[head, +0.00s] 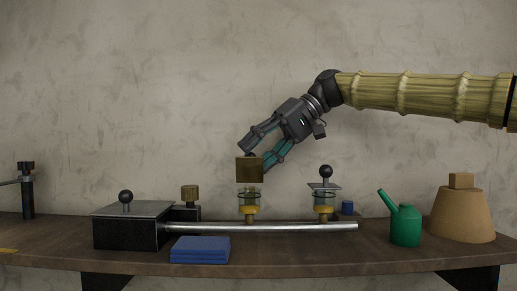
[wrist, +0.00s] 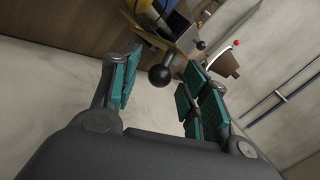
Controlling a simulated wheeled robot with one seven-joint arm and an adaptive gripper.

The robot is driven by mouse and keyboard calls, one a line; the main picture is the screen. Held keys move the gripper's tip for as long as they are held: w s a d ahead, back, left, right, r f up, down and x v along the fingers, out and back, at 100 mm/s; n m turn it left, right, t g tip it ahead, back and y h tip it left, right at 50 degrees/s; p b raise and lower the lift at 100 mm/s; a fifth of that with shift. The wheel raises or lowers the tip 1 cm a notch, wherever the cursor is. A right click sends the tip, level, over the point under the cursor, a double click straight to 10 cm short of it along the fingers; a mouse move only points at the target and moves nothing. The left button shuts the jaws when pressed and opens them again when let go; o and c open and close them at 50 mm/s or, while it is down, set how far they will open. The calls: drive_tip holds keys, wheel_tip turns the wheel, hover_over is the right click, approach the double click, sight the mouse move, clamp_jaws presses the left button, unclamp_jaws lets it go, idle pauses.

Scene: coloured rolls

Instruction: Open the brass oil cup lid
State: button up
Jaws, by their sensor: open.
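The brass lid (head: 249,172) stands steeply raised above the left glass oil cup (head: 248,195), its square face turned to the head camera. In the wrist view its black ball knob (wrist: 159,76) shows between my fingers. My gripper (head: 257,157) is open, reaching down from the upper right behind the lid. The fingers lie on either side of the knob with gaps visible in the wrist view; I cannot tell whether any part touches the lid. The lid partly hides the fingertips in the head view.
A second oil cup (head: 324,199) with a flat grey lid (head: 324,186) and black knob stands to the right. A metal rod (head: 290,227), dark box (head: 130,229), blue block (head: 200,250), green oil can (head: 406,228) and tan cone (head: 461,216) are on the bench (head: 330,258).

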drive_tip(key=shift+s, duration=0.2)
clamp_jaws()
drive_tip(key=shift+w+a+f+m+g, duration=0.1)
drive_tip(key=shift+w+f+m+g, duration=0.35)
drive_tip(key=shift+w, duration=0.2)
drive_tip(key=shift+r, duration=0.1)
unclamp_jaws()
drive_tip(key=shift+r, duration=0.15)
wheel_tip(320, 180, up, 10)
idle(0.4)
